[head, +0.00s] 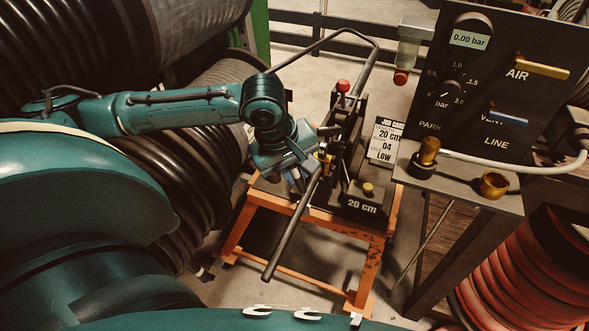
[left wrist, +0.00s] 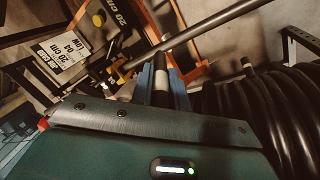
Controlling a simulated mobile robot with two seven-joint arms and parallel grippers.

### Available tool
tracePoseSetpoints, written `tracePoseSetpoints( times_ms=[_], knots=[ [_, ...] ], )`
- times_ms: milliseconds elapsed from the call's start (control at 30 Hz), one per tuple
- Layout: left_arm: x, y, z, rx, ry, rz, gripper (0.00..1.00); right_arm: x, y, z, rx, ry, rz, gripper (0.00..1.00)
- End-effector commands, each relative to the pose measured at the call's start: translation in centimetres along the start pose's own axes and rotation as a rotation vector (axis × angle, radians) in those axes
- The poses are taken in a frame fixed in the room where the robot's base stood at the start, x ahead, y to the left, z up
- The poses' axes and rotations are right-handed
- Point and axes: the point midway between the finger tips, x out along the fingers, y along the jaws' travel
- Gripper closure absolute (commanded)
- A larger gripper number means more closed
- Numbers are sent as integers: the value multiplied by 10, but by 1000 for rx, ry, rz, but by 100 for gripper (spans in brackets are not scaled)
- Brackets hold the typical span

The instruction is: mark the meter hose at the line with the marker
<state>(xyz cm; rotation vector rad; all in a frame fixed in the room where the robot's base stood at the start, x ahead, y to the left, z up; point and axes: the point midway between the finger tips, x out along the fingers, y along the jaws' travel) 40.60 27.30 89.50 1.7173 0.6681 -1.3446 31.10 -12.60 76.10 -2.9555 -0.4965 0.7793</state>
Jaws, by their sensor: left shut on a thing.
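My left gripper (head: 300,178) is at the near left side of the bench fixture. In the left wrist view its blue fingers (left wrist: 164,88) are shut on a dark cylinder with a pale band, seemingly the marker (left wrist: 162,70). A straight dark grey tube, seemingly the meter hose (head: 290,232), slants from the fixture toward the lower left. It also crosses the left wrist view (left wrist: 215,22), past the finger ends; I cannot tell whether the marker touches it. I cannot make out a marking line on it. My right gripper is not in view.
The fixture, with a block (head: 362,208) reading "20 cm", sits on an orange stand (head: 320,228). A job card (head: 386,140) reads "20 cm, 04, LOW". A pressure panel (head: 500,80) shows 0.00 bar at right. Black hose coils (head: 185,140) and red coils (head: 530,275) flank the stand.

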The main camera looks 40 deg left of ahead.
Motion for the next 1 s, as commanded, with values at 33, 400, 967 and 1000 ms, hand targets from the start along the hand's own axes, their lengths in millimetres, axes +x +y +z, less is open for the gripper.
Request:
tracePoseSetpoints(
  times_ms=[33, 400, 967, 1000],
  knots=[
    [0, 0, 0, 0, 0, 0, 100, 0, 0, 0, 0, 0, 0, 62],
    [3, -1, 0, 0, -1, 0, 100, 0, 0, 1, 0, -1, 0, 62],
    [10, -3, 1, 0, 0, 0, 100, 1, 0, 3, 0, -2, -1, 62],
    [10, -3, 1, 0, 0, 0, 100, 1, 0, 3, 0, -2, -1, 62]
  ],
)
